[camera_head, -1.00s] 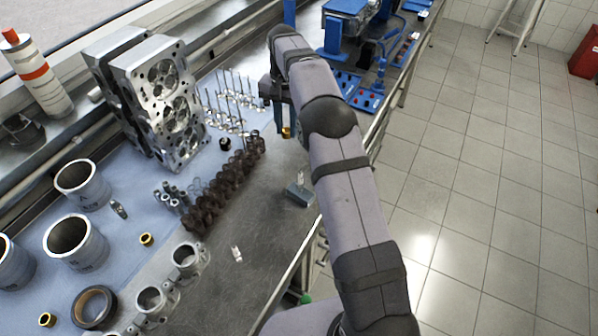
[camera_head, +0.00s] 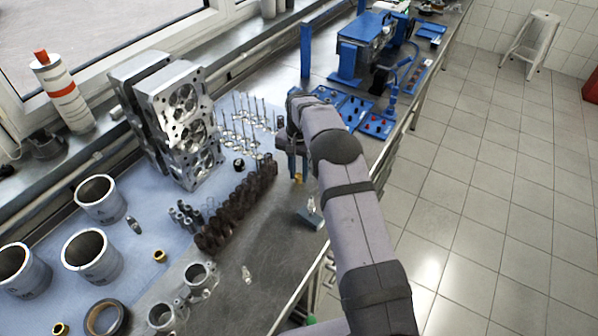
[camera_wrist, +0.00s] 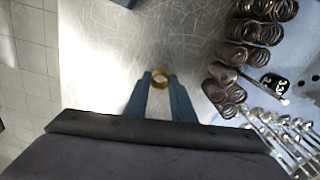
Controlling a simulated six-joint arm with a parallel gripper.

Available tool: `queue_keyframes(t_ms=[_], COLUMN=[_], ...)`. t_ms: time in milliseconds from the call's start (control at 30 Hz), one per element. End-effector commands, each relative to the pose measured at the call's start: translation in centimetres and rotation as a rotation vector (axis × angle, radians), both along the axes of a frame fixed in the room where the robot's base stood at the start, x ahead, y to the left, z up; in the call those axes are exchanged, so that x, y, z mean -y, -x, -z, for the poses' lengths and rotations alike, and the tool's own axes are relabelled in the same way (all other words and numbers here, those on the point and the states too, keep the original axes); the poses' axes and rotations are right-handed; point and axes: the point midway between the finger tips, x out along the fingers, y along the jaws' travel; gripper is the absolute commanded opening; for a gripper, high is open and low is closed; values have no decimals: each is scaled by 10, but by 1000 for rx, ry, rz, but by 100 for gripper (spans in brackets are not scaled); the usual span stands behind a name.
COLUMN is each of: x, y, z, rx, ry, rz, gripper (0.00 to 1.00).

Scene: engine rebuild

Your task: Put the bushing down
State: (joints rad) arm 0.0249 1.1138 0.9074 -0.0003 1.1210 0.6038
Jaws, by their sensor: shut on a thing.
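The bushing is a small brass ring (camera_wrist: 160,78). In the wrist view it sits between the fingertips of my gripper (camera_wrist: 161,82), whose two blue fingers are shut on it. In the head view the bushing (camera_head: 298,178) shows as a small gold spot at the tip of the blue fingers, over the grey metal bench top (camera_head: 262,232). I cannot tell whether it touches the bench. Two other brass bushings lie on the blue mat, one near the cylinder liners (camera_head: 159,256) and one at the lower left (camera_head: 60,328).
Dark coil springs (camera_head: 235,212) stand in rows left of my gripper, with valves (camera_head: 243,125) behind them. A small grey-blue block (camera_head: 309,219) is on the bench near the right edge. Bare metal bench lies between springs and block. Blue trays (camera_head: 378,124) are farther back.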

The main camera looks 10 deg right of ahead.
Motion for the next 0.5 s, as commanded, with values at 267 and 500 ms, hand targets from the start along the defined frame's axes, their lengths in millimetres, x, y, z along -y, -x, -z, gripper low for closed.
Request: queue_keyframes(t_ms=[267, 500], x=[0, 0], y=[0, 0], z=[9, 12], rx=[1, 1], ry=[0, 1], rz=[0, 0], gripper=[0, 0])
